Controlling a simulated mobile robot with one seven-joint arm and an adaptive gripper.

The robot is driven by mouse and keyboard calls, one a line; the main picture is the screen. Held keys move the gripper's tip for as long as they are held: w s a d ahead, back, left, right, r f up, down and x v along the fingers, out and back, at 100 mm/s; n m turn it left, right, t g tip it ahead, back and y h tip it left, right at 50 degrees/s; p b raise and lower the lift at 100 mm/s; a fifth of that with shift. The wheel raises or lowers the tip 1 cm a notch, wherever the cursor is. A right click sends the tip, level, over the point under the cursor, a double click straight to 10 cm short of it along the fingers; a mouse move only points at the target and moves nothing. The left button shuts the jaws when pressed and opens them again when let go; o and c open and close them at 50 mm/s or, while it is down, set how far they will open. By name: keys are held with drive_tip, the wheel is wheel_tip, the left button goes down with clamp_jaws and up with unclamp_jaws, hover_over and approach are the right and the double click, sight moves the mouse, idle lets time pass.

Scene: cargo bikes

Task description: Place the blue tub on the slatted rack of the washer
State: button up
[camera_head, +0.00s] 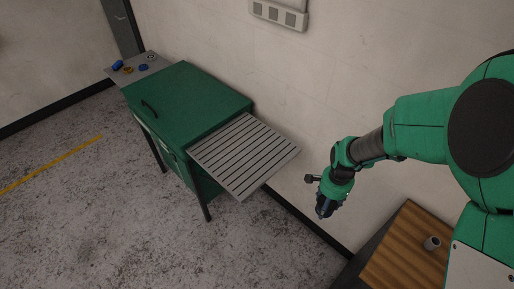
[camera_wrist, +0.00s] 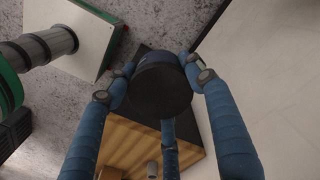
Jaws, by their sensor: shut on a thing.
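The washer (camera_head: 186,98) is a green cabinet on dark legs, at the left middle of the head view. Its grey slatted rack (camera_head: 243,157) sticks out from its right side and is bare. My gripper (camera_head: 325,206) hangs right of the rack, apart from it. In the wrist view, the blue fingers of my gripper (camera_wrist: 162,78) are closed around a dark round tub (camera_wrist: 160,92), which looks nearly black-blue in the shade. In the head view the tub is mostly hidden by my gripper and too small to tell apart clearly.
A wooden-topped table (camera_head: 398,250) with a small grey cup (camera_head: 432,243) stands at the lower right. A grey shelf (camera_head: 138,69) with several small blue and orange parts is at the washer's far left. A wall with a socket strip (camera_head: 279,14) runs behind; the floor in front is clear.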

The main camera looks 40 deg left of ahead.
drive_tip(key=s+a+f+p, duration=0.1)
drive_tip(key=s+a, duration=0.3)
drive_tip(key=a, duration=0.4)
drive_tip(key=s+a+f+p, duration=0.1)
drive_tip(key=s+a, duration=0.4)
drive_tip(key=a, duration=0.4)
drive_tip(key=s+a+f+n+p, duration=0.1)
drive_tip(key=s+a, duration=0.3)
drive_tip(key=a, duration=0.5)
drive_tip(key=shift+s+f, duration=0.2)
drive_tip(key=shift+f, duration=0.1)
drive_tip(key=w+a, duration=0.2)
drive_tip(key=a, duration=0.2)
drive_tip(key=w+a+f+p, duration=0.1)
drive_tip(key=w+a, duration=0.2)
drive_tip(key=a, duration=0.2)
drive_tip(key=w+a, duration=0.3)
drive_tip(key=a, duration=0.1)
drive_tip(key=shift+a+f, duration=0.25)
drive_tip(key=shift+a, duration=0.1)
drive_tip(key=shift+f+p, duration=0.45)
drive_tip(key=shift+f, duration=1.3)
